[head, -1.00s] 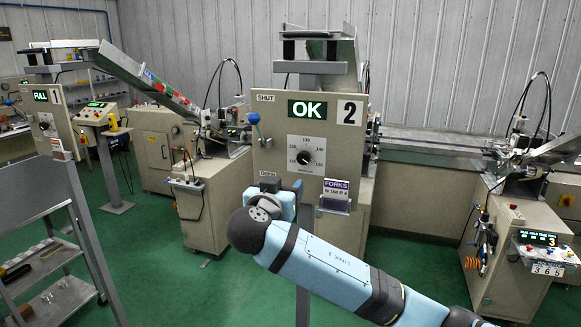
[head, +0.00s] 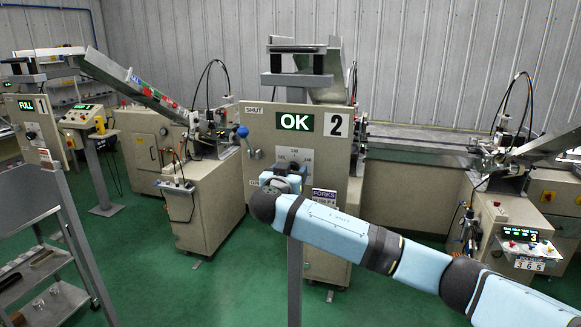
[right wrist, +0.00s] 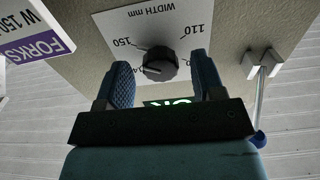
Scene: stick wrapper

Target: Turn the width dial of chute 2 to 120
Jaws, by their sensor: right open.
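The chute 2 panel (head: 262,130) shows a green OK display and a white number 2 plate. Its white dial plate (head: 287,152) is partly covered by my right arm. In the right wrist view, upside down, the black round width dial (right wrist: 160,64) shows under "WIDTH mm", with 150 and 110 readable. Its white pointer mark points towards a partly hidden number beginning 14. My right gripper (right wrist: 161,78) is open, with one finger on each side of the dial, apparently apart from it. In the head view my right gripper (head: 298,168) is mostly hidden behind its wrist.
A blue-knobbed lever (head: 242,131) sticks out left of the dial; its shaft shows in the right wrist view. A purple FORKS sign (head: 324,196) is mounted low on the panel's right. The chute 1 panel (head: 28,130) stands far left. Open green floor lies in front.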

